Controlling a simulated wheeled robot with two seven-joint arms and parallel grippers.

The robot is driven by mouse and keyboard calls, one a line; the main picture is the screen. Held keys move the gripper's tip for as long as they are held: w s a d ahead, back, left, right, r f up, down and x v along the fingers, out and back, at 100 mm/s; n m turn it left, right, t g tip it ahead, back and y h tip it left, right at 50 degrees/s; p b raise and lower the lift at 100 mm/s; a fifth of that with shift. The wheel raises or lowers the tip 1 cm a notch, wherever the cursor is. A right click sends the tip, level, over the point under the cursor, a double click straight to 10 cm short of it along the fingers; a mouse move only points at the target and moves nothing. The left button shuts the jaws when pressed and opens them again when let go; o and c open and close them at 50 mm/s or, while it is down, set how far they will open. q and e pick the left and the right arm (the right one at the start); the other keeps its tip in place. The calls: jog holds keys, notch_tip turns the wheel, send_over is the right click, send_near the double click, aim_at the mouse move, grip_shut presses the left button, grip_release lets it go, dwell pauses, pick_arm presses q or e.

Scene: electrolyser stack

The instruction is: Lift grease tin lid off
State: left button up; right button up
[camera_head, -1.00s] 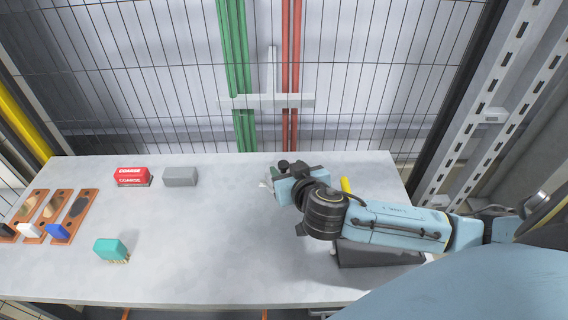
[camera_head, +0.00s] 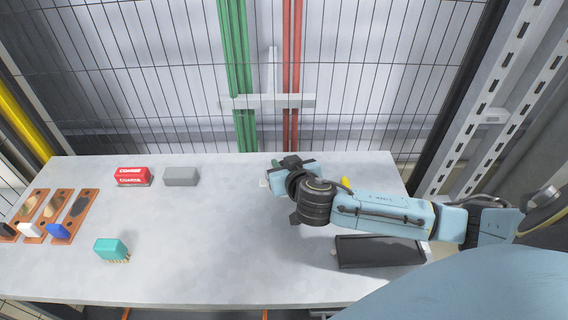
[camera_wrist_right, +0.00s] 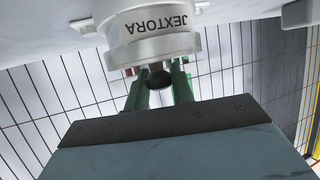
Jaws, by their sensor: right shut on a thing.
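The grease tin (camera_wrist_right: 160,22) is pale, lettered JEXTORA, and shows upside down at the top of the right wrist view. A silvery band, seemingly its lid (camera_wrist_right: 155,47), lies against the lettered part; I cannot make out a gap. A dark round knob (camera_wrist_right: 159,79) sticks out from the lid toward my right gripper (camera_wrist_right: 158,88), which is shut on it. In the head view my right gripper (camera_head: 284,174) is at the back of the table, right of centre, and hides most of the tin. My left gripper is not in view.
A dark tray (camera_head: 380,251) lies at front right under my right arm. The middle is clear. A mesh fence stands behind.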

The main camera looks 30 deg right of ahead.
jog(key=shift+o, duration=1.3)
grip_shut()
jog(key=shift+r+p, duration=1.1)
jog(key=shift+r, duration=0.1)
jog(key=shift+r, duration=0.1)
notch_tip(320, 180, up, 4)
jog(key=p, duration=0.4)
